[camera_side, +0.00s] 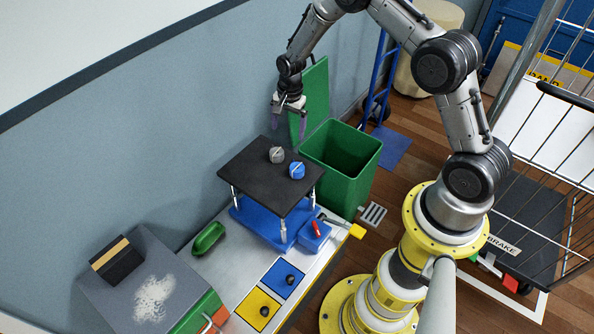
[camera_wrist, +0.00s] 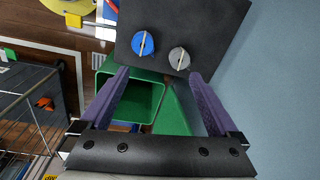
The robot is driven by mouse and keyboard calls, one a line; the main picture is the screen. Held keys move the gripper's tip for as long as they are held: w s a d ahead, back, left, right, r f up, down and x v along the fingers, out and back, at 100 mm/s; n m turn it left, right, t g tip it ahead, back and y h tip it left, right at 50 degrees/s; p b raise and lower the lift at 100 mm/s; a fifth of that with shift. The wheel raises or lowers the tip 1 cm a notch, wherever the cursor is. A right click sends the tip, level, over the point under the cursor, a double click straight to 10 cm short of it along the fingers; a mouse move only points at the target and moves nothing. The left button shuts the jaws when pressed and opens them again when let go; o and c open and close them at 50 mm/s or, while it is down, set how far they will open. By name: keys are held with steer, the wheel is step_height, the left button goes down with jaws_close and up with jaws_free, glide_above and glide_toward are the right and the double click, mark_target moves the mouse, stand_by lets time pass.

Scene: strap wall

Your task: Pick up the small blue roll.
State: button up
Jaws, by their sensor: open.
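The small blue roll (camera_side: 297,171) lies on the black top of a small raised stand (camera_side: 255,185), near its right corner. It shows a pale strip across its top. It also shows in the wrist view (camera_wrist: 143,43), beyond my left finger. A similar grey roll (camera_side: 277,155) lies close to it on the same top and shows in the wrist view (camera_wrist: 180,58). My gripper (camera_side: 289,117) is open and empty, above and behind the stand's far edge, apart from both rolls. In the wrist view its two purple fingers (camera_wrist: 160,90) are spread wide.
A green bin (camera_side: 367,165) with its lid up stands right behind the stand. The wall (camera_side: 130,120) runs close along the left. A wire cart (camera_side: 545,200) stands right.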

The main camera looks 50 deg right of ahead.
step_height(320, 180, down, 5)
steer(key=s+g, duration=0.1)
steer(key=s, duration=0.2)
glide_above(296, 168)
step_height(296, 168, down, 7)
steer(key=shift+s+a+r, duration=0.1)
steer(key=shift+f, duration=3.1)
steer(key=shift+c, duration=0.3)
steer(key=c, duration=1.4)
steer(key=shift+o, duration=0.2)
steer(key=shift+r, duration=0.1)
